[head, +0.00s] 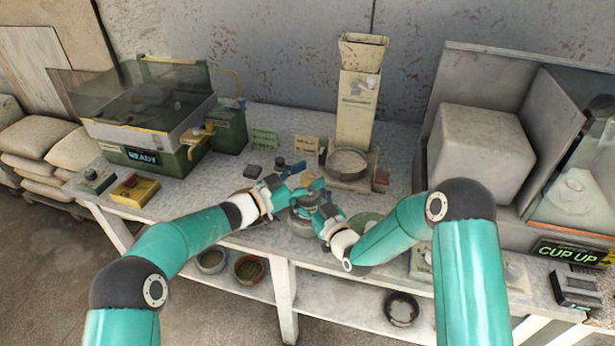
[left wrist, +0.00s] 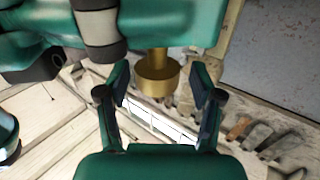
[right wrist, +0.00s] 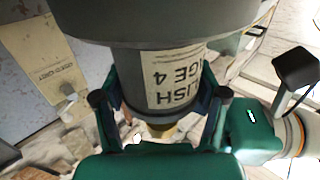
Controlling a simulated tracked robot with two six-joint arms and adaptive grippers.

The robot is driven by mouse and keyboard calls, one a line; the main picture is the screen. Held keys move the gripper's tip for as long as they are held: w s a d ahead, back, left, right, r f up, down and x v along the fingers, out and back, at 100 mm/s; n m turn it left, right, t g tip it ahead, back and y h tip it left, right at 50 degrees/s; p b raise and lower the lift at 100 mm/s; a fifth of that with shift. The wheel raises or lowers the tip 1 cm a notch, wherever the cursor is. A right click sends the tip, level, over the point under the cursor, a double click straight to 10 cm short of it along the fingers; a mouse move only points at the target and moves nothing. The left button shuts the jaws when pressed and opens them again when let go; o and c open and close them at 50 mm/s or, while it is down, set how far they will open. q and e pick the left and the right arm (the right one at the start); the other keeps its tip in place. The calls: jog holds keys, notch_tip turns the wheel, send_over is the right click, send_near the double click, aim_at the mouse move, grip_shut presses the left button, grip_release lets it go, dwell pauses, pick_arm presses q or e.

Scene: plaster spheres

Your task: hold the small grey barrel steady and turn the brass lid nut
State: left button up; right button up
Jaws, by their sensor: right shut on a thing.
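The small grey barrel (right wrist: 190,80) fills the upper part of the right wrist view. Its pale label reads upside down. My right gripper (right wrist: 160,100) is shut on the barrel, with one finger on each side of the labelled part. A bit of the brass lid nut (right wrist: 160,130) shows past its end. In the left wrist view the brass lid nut (left wrist: 158,80) lies between the fingertips of my left gripper (left wrist: 160,88), which is open with a gap on both sides. In the head view my left gripper (head: 307,183) and right gripper (head: 325,212) meet close together and hide most of the barrel.
A green READY machine (head: 155,158) and a yellow button box (head: 134,190) stand at the left of the bench. A tall beige hopper column (head: 357,110) stands behind my grippers. A white block (head: 480,150) and a CUP UP sign (head: 570,252) are at the right. Bowls sit on the lower shelf.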

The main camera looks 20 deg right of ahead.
aim_at(315, 205)
pick_arm(q)
jog(key=v, duration=1.2)
dwell(0.3)
pick_arm(e)
jog(key=o, duration=1.1)
jog(key=shift+o, duration=0.2)
jog(key=shift+s+d, duration=0.1)
jog(key=shift+s, duration=0.05)
jog(key=shift+v, duration=3.35)
